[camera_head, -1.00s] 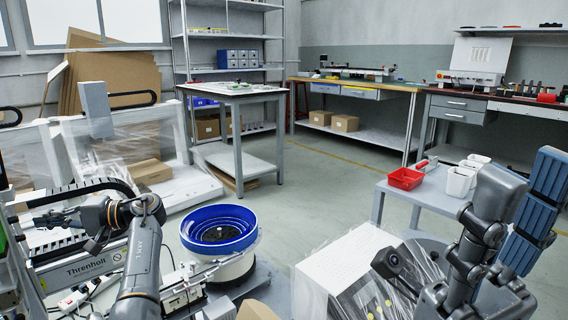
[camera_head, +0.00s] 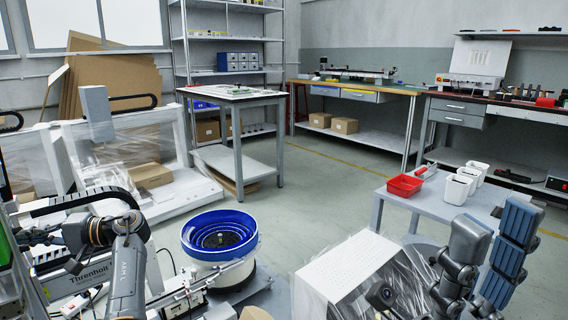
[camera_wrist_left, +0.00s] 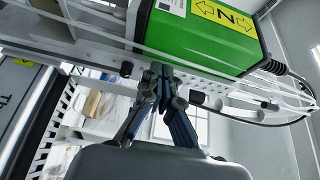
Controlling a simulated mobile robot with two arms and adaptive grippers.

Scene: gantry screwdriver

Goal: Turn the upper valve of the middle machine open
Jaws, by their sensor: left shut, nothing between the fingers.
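My left gripper (camera_head: 52,232) is at the lower left in the head view, beside the machine marked "Threnholl" (camera_head: 88,275). In the left wrist view its fingertips (camera_wrist_left: 161,70) are together and empty, just below a green box (camera_wrist_left: 205,32) with a yellow "N" arrow label. Small black knobs sit on the white frame on both sides of the fingertips, one to the left (camera_wrist_left: 126,69) and one to the right (camera_wrist_left: 197,98). I cannot tell which is the upper valve, and see no contact. My right gripper (camera_head: 491,235) is raised at the lower right, its fingers apart and empty.
A blue round feeder bowl (camera_head: 190,236) stands right of my left arm. A plastic-wrapped white box (camera_head: 335,268) is near the front. A grey table (camera_head: 400,196) holds a red bin (camera_head: 404,186) and white bins (camera_head: 457,189). The middle floor is clear.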

